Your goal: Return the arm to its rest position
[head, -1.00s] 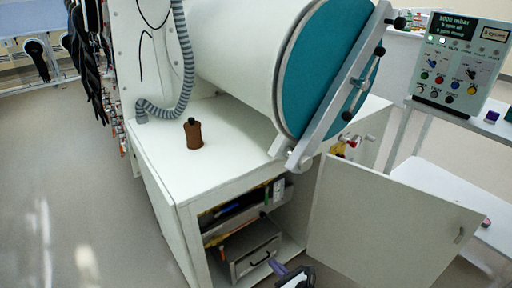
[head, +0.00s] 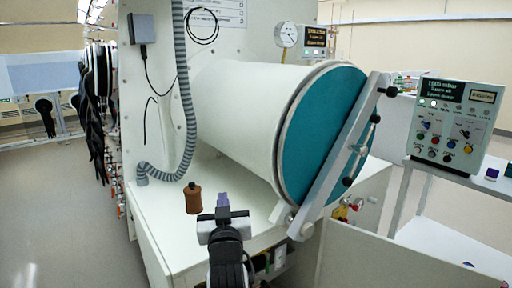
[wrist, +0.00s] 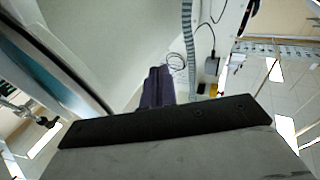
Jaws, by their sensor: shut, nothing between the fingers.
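My gripper (head: 223,203) is raised in front of the white cabinet (head: 160,222), in the lower middle of the head view. Its purple fingers are together with nothing between them. The fingers also show in the wrist view (wrist: 157,87). A brown bottle with a dark cap (head: 193,199) stands upright on the cabinet top, just left of the gripper in the picture. My arm reaches up from the bottom edge of the head view and hides part of the cabinet front.
The large white antechamber cylinder with a teal door (head: 325,130) and its clamp bar (head: 340,155) lies behind and to the right. The open cabinet door (head: 400,262) is at lower right. A control box (head: 448,125) stands at right. A grey hose (head: 186,100) hangs at left. Floor at left is clear.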

